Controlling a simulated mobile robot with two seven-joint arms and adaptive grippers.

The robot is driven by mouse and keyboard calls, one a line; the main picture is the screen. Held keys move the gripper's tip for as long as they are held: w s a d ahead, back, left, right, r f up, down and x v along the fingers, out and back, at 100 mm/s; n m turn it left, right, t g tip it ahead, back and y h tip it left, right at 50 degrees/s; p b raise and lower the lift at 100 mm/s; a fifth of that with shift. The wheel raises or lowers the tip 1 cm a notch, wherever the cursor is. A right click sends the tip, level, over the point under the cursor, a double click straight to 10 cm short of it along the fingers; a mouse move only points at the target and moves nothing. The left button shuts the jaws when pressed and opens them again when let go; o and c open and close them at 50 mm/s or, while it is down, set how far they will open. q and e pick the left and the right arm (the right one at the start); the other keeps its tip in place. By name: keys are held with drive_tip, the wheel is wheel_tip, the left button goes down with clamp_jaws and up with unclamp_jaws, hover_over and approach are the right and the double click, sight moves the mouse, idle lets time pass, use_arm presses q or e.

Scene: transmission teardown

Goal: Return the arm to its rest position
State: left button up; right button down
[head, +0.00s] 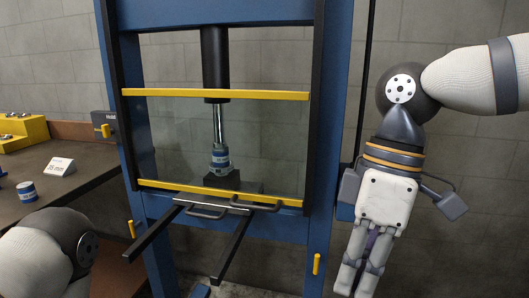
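My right arm comes in from the upper right, and its gripper (357,284) hangs pointing down in front of the grey wall, right of the press. Its two fingers stand a little apart with nothing visible between them. My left arm shows only as a rounded white and dark joint (45,256) at the lower left. The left gripper is out of the picture.
A blue press frame (336,110) with a clear guard (270,140) and yellow bars stands in the middle. Two dark rails (232,245) jut forward from it. A workbench (95,160) at left carries a blue-and-white cylinder (27,192), a label card (61,167) and yellow bins (24,132).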

drive_tip(key=s+a+f+m+g+y, duration=0.1)
drive_tip(key=s+f+m, duration=0.15)
drive_tip(key=f, duration=0.55)
drive_tip(key=s+a+f+m+y, duration=0.1)
drive_tip(key=s+f+m, duration=0.15)
drive_tip(key=f, duration=0.45)
drive_tip(key=s+a+f+m+g, duration=0.1)
drive_tip(key=s+a+f+m, duration=0.15)
drive_tip(key=f, duration=0.55)
drive_tip(key=s+d+f+m+t+h, duration=0.2)
drive_tip(key=s+d+f+m+h, duration=0.2)
drive_tip(key=s+d+f, duration=0.9)
drive_tip(key=s+d+m, duration=0.2)
drive_tip(key=shift+s+d+f+t, duration=0.15)
drive_tip(key=shift+s+d+t, duration=0.15)
